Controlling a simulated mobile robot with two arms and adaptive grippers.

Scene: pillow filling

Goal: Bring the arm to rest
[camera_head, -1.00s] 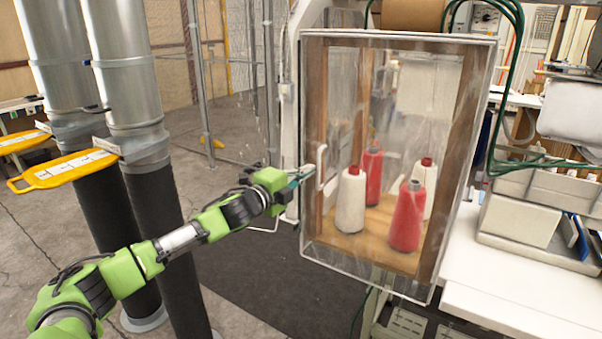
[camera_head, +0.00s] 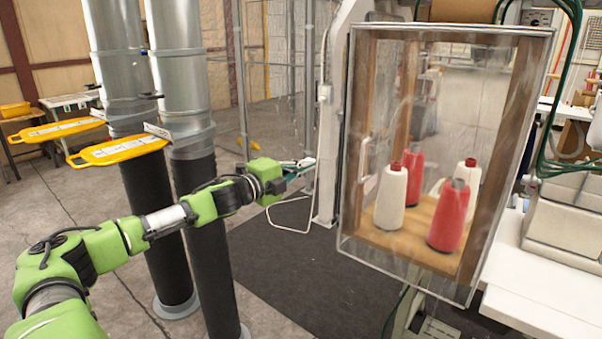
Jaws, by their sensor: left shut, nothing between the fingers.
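My left arm comes in from the lower left, bright green with dark joints. Its gripper (camera_head: 304,164) is shut and empty, held in the air to the left of the clear-fronted cabinet and apart from its handle (camera_head: 365,160). The cabinet (camera_head: 345,200) has a transparent door that is closed. Inside on a wooden shelf stand white and red thread cones, among them a white cone (camera_head: 391,200) and a red cone (camera_head: 448,220). My right gripper is not in view.
Two metal pipes with black lower sleeves (camera_head: 165,235) stand behind my left arm. Yellow slide-gate plates (camera_head: 118,150) stick out from them to the left. A white table (camera_head: 530,280) is at the right. Open floor with a dark mat (camera_head: 290,265) lies below the gripper.

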